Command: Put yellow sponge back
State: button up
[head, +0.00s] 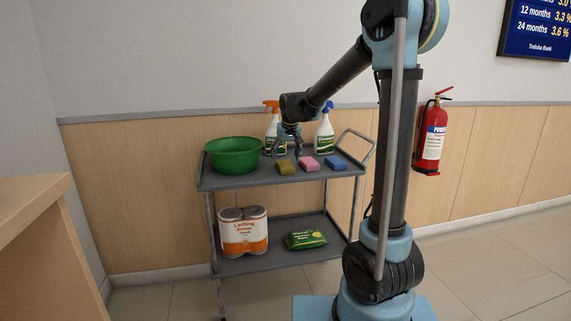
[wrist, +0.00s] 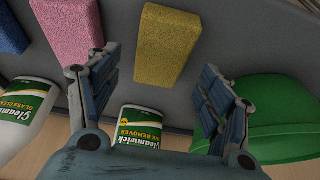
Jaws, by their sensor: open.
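The yellow sponge (head: 285,167) lies on the top shelf of the grey cart (head: 240,180), just left of the pink sponge (head: 308,163). In the wrist view the yellow sponge (wrist: 162,45) lies beyond and between my fingertips, apart from both. My gripper (head: 288,150) is open and empty, pointing down over the top shelf near the yellow sponge. The wrist view shows both fingers of my gripper (wrist: 148,85) spread wide. The blue sponge (head: 336,162) lies to the right of the pink one.
A green basin (head: 233,156) stands left on the top shelf. Two spray bottles, one with an orange head (head: 271,130) and one with a blue head (head: 325,133), stand at the back. Paper towels (head: 243,232) and a green pack (head: 305,240) are on the lower shelf.

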jog(key=a+v, duration=0.1)
jog(key=v, duration=0.7)
jog(key=s+d+f, duration=0.2)
jog(key=s+d, duration=0.7)
jog(key=d, duration=0.1)
jog(key=s+d+f+m, duration=0.1)
jog(key=s+d+f, duration=0.3)
jog(key=s, duration=0.5)
jog(key=s+d+f+m+g, duration=0.1)
jog(key=s+d+f, duration=0.4)
jog(key=s+f, duration=0.2)
jog(key=s+d+f+m+g+h, duration=0.1)
jog(key=s+d+f, duration=0.4)
jog(key=s, duration=0.6)
jog(key=shift+s+f, duration=0.3)
